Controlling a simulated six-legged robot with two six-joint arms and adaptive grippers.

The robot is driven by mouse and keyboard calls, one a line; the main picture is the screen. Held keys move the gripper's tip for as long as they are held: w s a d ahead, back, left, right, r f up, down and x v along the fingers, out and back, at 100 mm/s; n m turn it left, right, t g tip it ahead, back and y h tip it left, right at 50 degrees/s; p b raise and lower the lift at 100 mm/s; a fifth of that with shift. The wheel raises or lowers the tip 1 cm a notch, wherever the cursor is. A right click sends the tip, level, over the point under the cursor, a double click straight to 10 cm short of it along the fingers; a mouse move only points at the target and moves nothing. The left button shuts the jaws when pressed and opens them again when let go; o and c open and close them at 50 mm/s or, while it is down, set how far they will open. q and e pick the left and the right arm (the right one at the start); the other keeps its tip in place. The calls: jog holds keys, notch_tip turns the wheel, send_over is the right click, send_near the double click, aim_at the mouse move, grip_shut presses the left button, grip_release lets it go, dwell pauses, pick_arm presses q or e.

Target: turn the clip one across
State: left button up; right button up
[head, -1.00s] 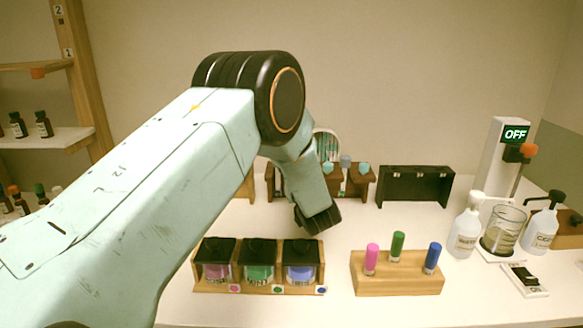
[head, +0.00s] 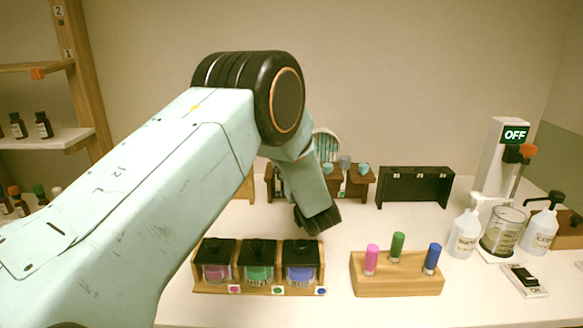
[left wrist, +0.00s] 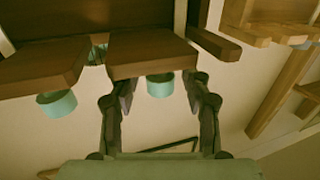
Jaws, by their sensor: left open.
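A brown wooden rack (head: 357,187) stands at the back, with small teal pieces at its top, one on the left (head: 328,168) and one on the right (head: 363,168). A greyer piece (head: 345,161) sits between them. I cannot tell which is the clip. In the left wrist view, two teal round pieces show against brown wooden blocks (left wrist: 150,55), one at the left (left wrist: 57,103) and one at the middle (left wrist: 160,86). My left gripper (left wrist: 160,80) is open, its fingers on either side of the middle piece.
A wooden holder with dark-lidded jars (head: 258,290) and a block with pink, green and blue pegs (head: 397,285) stand in front. A black rack (head: 414,187) is to the right. Bottles, a beaker (head: 503,231) and an OFF display (head: 515,134) are at far right.

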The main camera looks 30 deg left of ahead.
pick_arm(q)
notch_tip(320, 180, up, 10)
jog(key=shift+r, duration=0.1)
dwell(0.4)
